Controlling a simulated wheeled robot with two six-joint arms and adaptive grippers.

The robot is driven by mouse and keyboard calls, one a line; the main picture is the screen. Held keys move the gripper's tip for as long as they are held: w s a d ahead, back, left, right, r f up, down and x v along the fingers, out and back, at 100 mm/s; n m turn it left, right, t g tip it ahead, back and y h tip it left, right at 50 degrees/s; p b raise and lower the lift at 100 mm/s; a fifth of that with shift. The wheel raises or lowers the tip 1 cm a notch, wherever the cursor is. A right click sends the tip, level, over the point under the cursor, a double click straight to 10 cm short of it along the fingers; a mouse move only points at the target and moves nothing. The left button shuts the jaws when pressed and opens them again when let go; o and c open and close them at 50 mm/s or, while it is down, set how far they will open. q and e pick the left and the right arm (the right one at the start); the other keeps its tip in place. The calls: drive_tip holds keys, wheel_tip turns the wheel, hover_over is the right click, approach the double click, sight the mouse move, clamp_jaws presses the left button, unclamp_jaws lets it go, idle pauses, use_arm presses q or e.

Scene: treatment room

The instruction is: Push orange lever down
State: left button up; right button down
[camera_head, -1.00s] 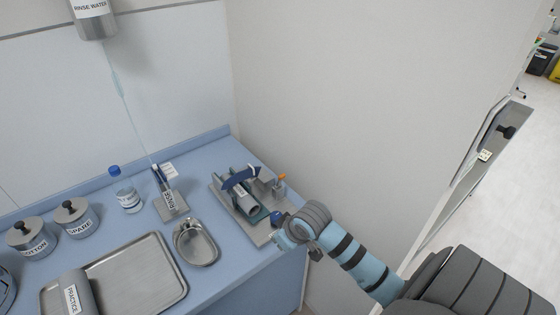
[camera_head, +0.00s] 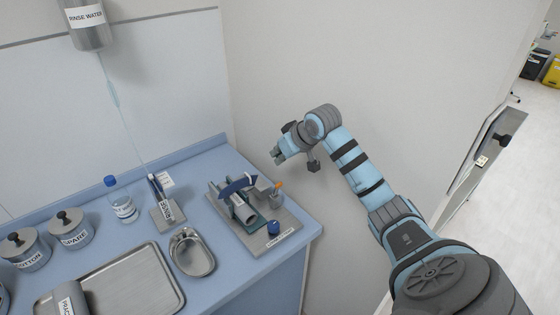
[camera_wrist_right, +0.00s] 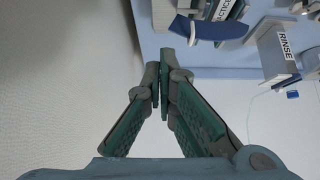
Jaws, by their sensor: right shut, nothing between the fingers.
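The orange lever (camera_head: 279,186) is small and stands on a grey post at the right side of a grey device base (camera_head: 268,242) on the blue counter. I cannot make it out in the right wrist view. My right gripper (camera_head: 277,156) is shut and empty. It is raised above and just behind the orange lever in the head view, apart from it. Its closed fingertips (camera_wrist_right: 160,72) also show in the right wrist view, with part of the device beyond them. My left gripper is not in view.
The device carries a blue curved piece (camera_head: 238,185), a grey cylinder (camera_head: 242,209) and a blue knob (camera_head: 273,227). A RINSE holder (camera_head: 166,213), a metal bowl (camera_head: 190,252), a bottle (camera_head: 122,200) and a tray (camera_head: 130,282) stand to the left. A wall rises close behind.

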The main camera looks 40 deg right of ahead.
sight(277, 190)
drive_tip(key=f, duration=0.2)
drive_tip(key=w+f, duration=0.1)
drive_tip(key=f, duration=0.2)
drive_tip(key=w+f+p, duration=0.1)
drive_tip(key=f, duration=0.1)
drive_tip(key=shift+w+f, duration=0.2)
drive_tip(key=shift+s+f, duration=0.1)
drive_tip(key=shift+s, duration=0.55)
drive_tip(key=shift+w+f, duration=0.1)
drive_tip(key=shift+w, duration=0.1)
